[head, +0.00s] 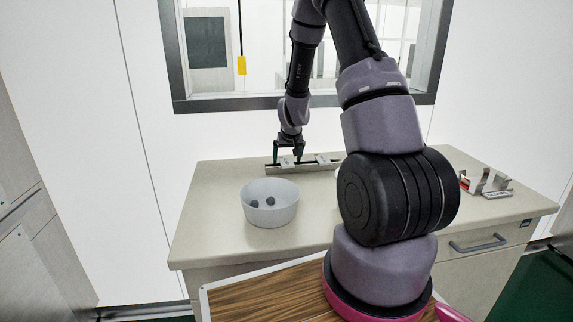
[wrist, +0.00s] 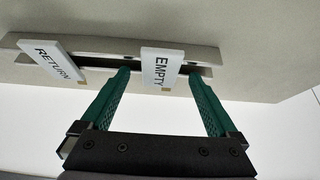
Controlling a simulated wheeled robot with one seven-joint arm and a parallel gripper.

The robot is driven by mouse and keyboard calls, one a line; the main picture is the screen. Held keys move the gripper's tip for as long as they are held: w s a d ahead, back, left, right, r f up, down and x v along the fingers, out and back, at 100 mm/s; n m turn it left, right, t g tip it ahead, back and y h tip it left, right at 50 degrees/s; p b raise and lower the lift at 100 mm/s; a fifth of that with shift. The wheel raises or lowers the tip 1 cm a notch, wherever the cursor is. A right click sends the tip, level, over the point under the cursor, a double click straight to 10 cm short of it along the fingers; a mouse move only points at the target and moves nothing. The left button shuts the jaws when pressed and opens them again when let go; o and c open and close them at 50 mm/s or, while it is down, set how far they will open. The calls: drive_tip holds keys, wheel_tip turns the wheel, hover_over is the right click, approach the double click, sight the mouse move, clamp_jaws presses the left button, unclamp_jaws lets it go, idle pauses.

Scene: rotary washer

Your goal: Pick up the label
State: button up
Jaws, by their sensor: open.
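A white label reading "EMPTY" (wrist: 162,66) sits in a slotted metal rack (wrist: 110,58). A second white label reading "RETURN" (wrist: 50,60) stands tilted in the same rack, to the left in the wrist view. My gripper (wrist: 160,74) is open, with its green fingers on either side of the "EMPTY" label. The fingertips are close to the label, but I cannot tell whether they touch it. In the head view my gripper (head: 287,157) is down at the rack (head: 303,168) at the back of the counter.
A white round bin (head: 270,212) with dark round items inside stands in front of the rack. A metal holder (head: 487,182) is at the counter's right end. The counter (head: 215,215) has free room left of the bin. A window frame (head: 240,103) is behind.

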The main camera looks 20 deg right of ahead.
drive_tip(key=shift+f, duration=0.1)
drive_tip(key=shift+c, duration=0.3)
drive_tip(key=c, duration=1.3)
drive_tip(key=shift+c, duration=0.2)
